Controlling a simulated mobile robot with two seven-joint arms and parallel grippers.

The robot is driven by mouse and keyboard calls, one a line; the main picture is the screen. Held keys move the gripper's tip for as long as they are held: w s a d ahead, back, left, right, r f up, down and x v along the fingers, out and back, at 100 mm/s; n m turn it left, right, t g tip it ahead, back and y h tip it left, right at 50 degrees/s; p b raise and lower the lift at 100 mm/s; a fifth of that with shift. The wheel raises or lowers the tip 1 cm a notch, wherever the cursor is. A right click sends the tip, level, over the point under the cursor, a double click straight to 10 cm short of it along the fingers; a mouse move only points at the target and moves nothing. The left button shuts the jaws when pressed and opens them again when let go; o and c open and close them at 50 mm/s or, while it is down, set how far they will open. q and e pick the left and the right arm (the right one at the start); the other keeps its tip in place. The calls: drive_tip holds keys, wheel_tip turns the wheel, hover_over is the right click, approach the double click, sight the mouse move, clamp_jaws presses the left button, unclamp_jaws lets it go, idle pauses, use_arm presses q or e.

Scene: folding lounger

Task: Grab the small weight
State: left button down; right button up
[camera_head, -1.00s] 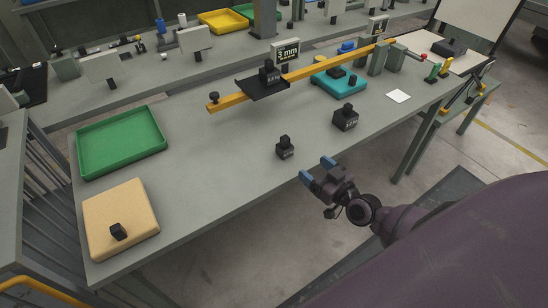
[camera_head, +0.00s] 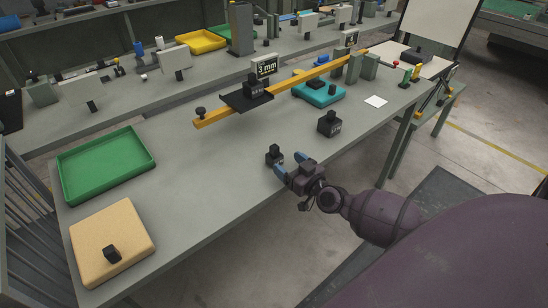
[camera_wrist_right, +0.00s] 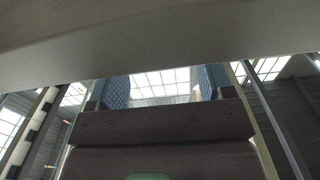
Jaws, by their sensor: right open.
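A small black weight (camera_head: 273,156) with a knob on top stands upright on the grey table near its front edge. My right gripper (camera_head: 290,165) is open, its blue fingertips pointing at this weight and very close to it. I cannot tell if they touch it. A larger black weight (camera_head: 329,123) stands further right. Another black weight (camera_head: 254,86) sits on the dark plate of the orange beam, and a small black block (camera_head: 111,254) lies on a tan board. In the right wrist view the blue fingers (camera_wrist_right: 164,85) are apart, and no weight shows. My left gripper is not in view.
The grey table (camera_head: 200,180) has free room left of the small weight. A green tray (camera_head: 105,165) and the tan board (camera_head: 85,235) are at left. The orange beam (camera_head: 215,118) spans the back. A grey edge (camera_wrist_right: 160,50) crosses the right wrist view above the fingers.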

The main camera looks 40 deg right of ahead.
sight(277, 155)
drive_tip(key=w, duration=0.2)
drive_tip(key=w+a, duration=0.1)
drive_tip(key=w, duration=0.1)
drive_tip(key=shift+r, duration=0.15)
drive_tip(key=shift+w+b, duration=0.4)
drive_tip(key=shift+w, duration=0.25)
drive_tip(key=shift+r, duration=0.1)
drive_tip(key=c, duration=1.2)
drive_tip(key=shift+c, duration=0.2)
